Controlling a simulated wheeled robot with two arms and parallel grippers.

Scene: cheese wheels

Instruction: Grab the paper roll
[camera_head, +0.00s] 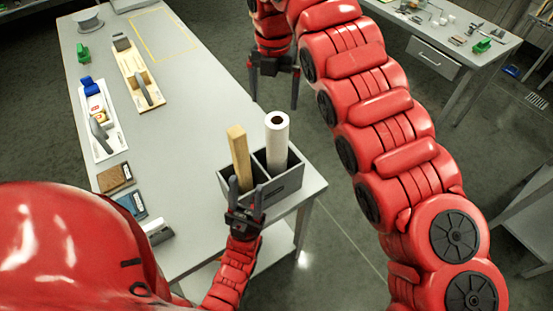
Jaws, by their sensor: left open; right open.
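The white paper roll (277,146) stands upright in the right compartment of a grey box (285,187) near the table's front right corner. Its dark core hole shows at the top. My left gripper (245,192) is open at the near left side of the box, with its fingers pointing up. It is apart from the roll, and its fingers overlap the box and the base of a wooden block in the picture. My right gripper (274,90) is open and empty, pointing down beyond the box, over or beside the table's right edge.
A tall wooden block (238,158) stands in the box's left compartment, beside the roll. The table's middle (185,135) is clear. Another table (447,50) stands at upper right.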

